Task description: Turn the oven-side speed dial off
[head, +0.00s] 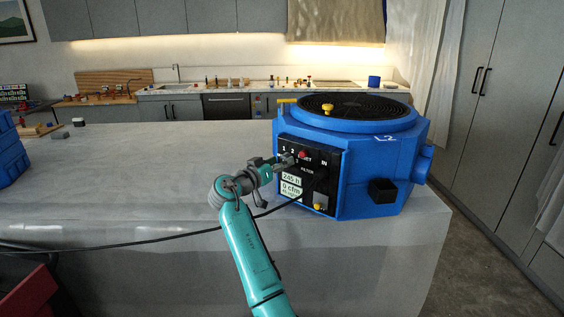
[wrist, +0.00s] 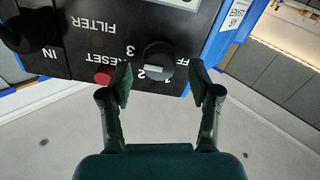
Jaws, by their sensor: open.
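The speed dial (wrist: 158,58) is a round black knob on the black control panel (head: 310,168) of a blue drying machine (head: 385,160). In the head view my gripper (head: 283,162) is at the panel's upper left and hides the dial.
A red RESET button (wrist: 103,77) is close to one fingertip. A black cable (head: 150,240) runs across the grey counter (head: 120,190) to the panel. Blue crates (head: 10,150) stand at far left. An oven (head: 227,106) is in the back kitchen row. The counter's middle is clear.

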